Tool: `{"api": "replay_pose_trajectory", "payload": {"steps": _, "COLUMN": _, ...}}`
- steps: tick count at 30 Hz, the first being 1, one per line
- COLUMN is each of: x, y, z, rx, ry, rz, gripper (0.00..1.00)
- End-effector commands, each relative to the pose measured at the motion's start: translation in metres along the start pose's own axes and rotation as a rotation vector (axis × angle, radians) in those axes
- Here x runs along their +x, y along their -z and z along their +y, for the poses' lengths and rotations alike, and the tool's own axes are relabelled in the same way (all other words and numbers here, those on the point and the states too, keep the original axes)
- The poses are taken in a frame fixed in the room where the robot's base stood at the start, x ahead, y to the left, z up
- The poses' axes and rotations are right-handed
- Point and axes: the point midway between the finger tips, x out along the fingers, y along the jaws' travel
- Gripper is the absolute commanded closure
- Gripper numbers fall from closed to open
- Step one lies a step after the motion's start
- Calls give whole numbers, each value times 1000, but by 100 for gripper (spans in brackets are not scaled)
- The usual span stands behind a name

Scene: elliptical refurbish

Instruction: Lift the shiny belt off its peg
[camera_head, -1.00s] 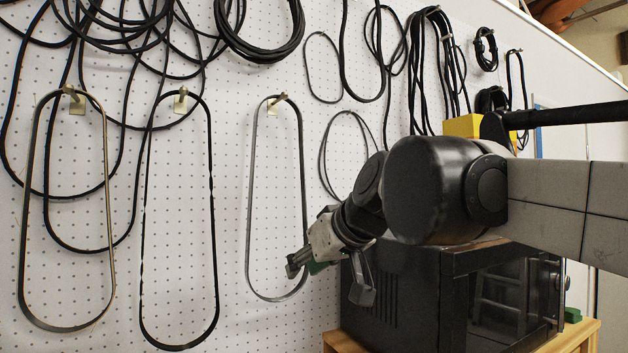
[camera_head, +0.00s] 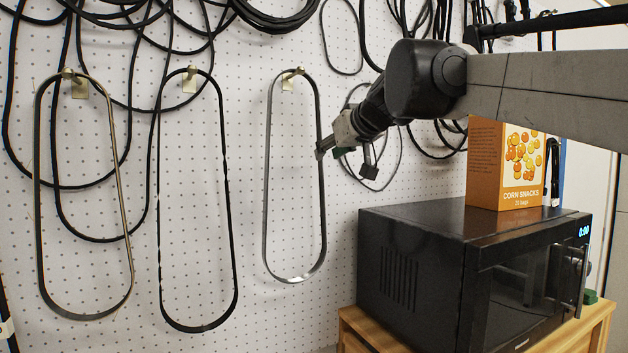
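A shiny silver belt (camera_head: 268,180), a tall narrow loop, hangs from a small brass peg (camera_head: 289,80) on the white pegboard, rightmost of three similar loops. A brownish metallic belt (camera_head: 37,190) hangs at the far left and a black belt (camera_head: 160,200) hangs between them. My gripper (camera_head: 346,158) is at the silver belt's right strand, about mid-height, with its fingers spread and nothing seen between them. Its left fingertip overlaps that strand in the picture; I cannot tell whether they touch.
A black microwave (camera_head: 405,270) stands on a wooden stand (camera_head: 358,335) at the lower right, with an orange corn snacks box (camera_head: 487,165) on top. Black cables (camera_head: 275,45) hang along the upper pegboard. The pegboard below the silver belt is clear.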

Motion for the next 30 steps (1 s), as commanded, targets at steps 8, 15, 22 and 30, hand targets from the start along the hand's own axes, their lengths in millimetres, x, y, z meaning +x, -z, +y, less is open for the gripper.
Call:
{"api": "replay_pose_trajectory", "payload": {"steps": 8, "x": 15, "y": -1, "z": 0, "rx": 0, "ry": 1, "rz": 0, "gripper": 74}}
{"api": "replay_pose_trajectory", "payload": {"steps": 15, "x": 44, "y": -5, "z": 2, "rx": 0, "ry": 1, "rz": 0, "gripper": 74}}
{"api": "replay_pose_trajectory", "payload": {"steps": 22, "x": 61, "y": -6, "z": 2, "rx": 0, "ry": 0, "rz": 0, "gripper": 74}}
{"api": "replay_pose_trajectory", "payload": {"steps": 30, "x": 61, "y": -7, "z": 2, "rx": 0, "ry": 0, "rz": 0, "gripper": 90}}
